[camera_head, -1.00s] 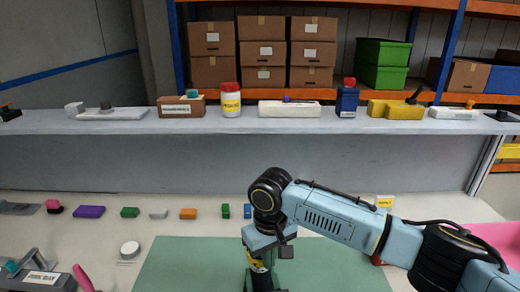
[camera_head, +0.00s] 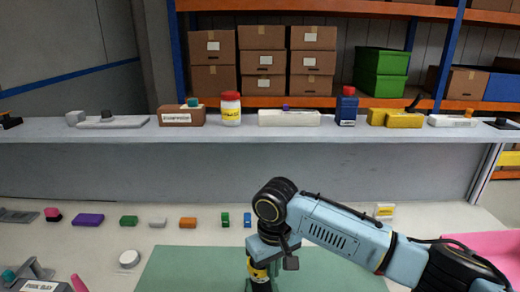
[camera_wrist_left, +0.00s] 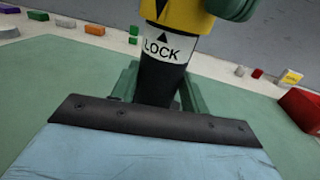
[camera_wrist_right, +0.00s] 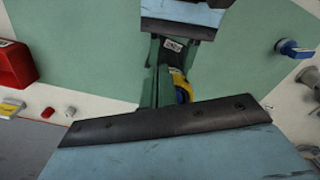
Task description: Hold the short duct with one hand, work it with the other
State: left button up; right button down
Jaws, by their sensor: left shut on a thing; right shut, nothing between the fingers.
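The short duct shows in the left wrist view as a black tube (camera_wrist_left: 160,82) with a white LOCK band, an arrow and a yellow ring above. My left gripper (camera_wrist_left: 158,92) is shut on the black tube, a green finger on each side. In the head view a yellow labelled part (camera_head: 258,272) shows below my right arm's wrist, at the bottom edge. My right gripper (camera_wrist_right: 158,85) is shut and empty, close beside a yellow curved part (camera_wrist_right: 181,86). Whether it touches that part I cannot tell. The duct's lower end is hidden.
A green mat (camera_head: 190,268) covers the table's middle. Small coloured blocks line its far side, below a shelf (camera_head: 240,128) with boxes and bottles. A red box (camera_wrist_right: 14,66) and a blue-handled part (camera_wrist_right: 294,48) lie at opposite sides. A pink surface (camera_head: 485,245) is at right.

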notch_tip(320, 180, up, 6)
dwell(0.5)
notch_tip(320, 180, down, 6)
jog(key=shift+s+a, duration=0.2)
jog(key=shift+a, duration=0.25)
dwell(0.6)
jog(key=shift+w+a, duration=0.15)
jog(key=shift+w, duration=0.2)
dwell(0.6)
